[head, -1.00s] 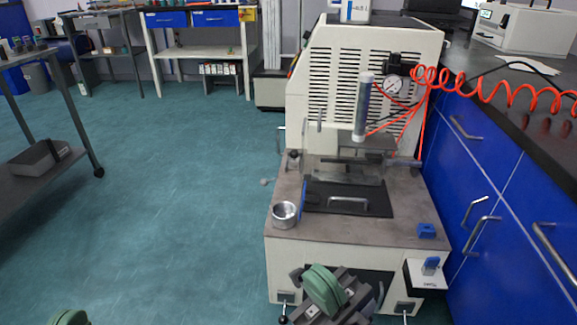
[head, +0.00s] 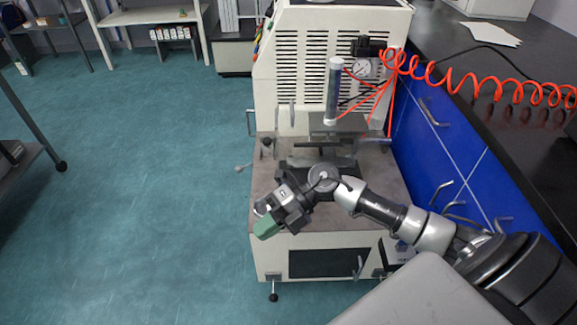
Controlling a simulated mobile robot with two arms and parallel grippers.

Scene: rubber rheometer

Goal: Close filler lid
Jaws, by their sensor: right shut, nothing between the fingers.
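The off-white rheometer (head: 328,262) stands in the middle, with a grey-brown worktop (head: 262,178). My right gripper (head: 266,229), with green finger pads, is over the left front part of the worktop, shut and empty. It covers the spot of the round metal cup and the blue upright piece beside it. I cannot tell if the cup touches the gripper, and no filler lid can be clearly made out. My right wrist hides much of the dark plate behind it. My left gripper is not in view.
A clear cylinder (head: 334,90) and a gauge (head: 362,68) are on the machine's front, with a coiled red hose (head: 455,88) running right. Blue cabinets (head: 435,150) under a black counter (head: 480,75) close off the right.

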